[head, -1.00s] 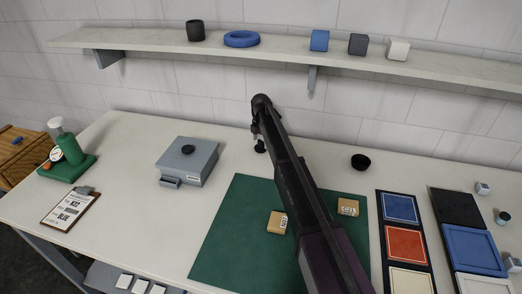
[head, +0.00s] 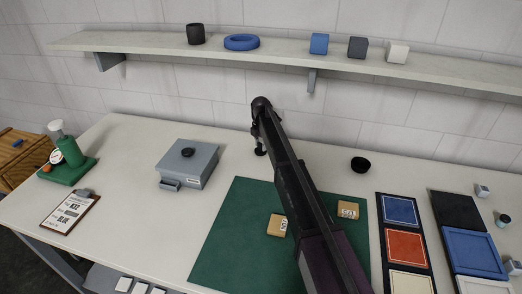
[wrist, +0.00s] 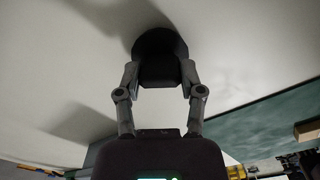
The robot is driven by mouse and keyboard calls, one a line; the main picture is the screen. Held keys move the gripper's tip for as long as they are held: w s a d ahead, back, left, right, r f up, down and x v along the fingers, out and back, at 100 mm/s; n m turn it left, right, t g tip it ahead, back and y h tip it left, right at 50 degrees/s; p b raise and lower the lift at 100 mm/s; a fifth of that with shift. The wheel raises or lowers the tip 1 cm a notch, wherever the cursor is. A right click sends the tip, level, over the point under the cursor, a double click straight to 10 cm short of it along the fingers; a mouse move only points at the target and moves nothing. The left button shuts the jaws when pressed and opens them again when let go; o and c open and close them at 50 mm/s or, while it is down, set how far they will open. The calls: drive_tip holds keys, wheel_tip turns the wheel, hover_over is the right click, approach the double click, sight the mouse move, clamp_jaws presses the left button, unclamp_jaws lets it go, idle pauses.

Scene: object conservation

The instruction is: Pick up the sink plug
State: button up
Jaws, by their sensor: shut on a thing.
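The black sink plug (wrist: 160,45) shows in the wrist view as a round dark disc with a blocky grip. My gripper (wrist: 160,78) is shut on that grip, with one finger on each side. In the head view my gripper (head: 261,150) is low over the bare white worktop (head: 235,140), between the grey box and the back wall's right part. There the plug is small and mostly merges with the dark fingers. I cannot tell whether its disc touches the worktop.
A grey box (head: 188,170) with a black knob stands left. A black bowl-like piece (head: 360,164) lies right. The green mat (head: 235,235) holds two small cardboard boxes (head: 277,226). A shelf (head: 280,52) with several objects runs above. Coloured trays (head: 403,240) lie at right.

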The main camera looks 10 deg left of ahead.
sight(261, 143)
drive_tip(key=shift+r, duration=0.15)
wheel_tip(261, 143, up, 3)
drive_tip(key=p, duration=0.3)
drive_tip(key=shift+p, duration=0.3)
drive_tip(key=s+d, duration=0.2)
drive_tip(key=s, duration=0.2)
drive_tip(key=s+d+r+p, duration=0.1)
drive_tip(key=s+d, duration=0.1)
drive_tip(key=s, duration=0.3)
drive_tip(key=s+d, duration=0.2)
drive_tip(key=s, duration=0.3)
drive_tip(key=shift+s+d+r, duration=0.25)
drive_tip(key=shift+d+r, duration=0.05)
drive_tip(key=shift+d, duration=0.05)
drive_tip(key=shift+d, duration=0.1)
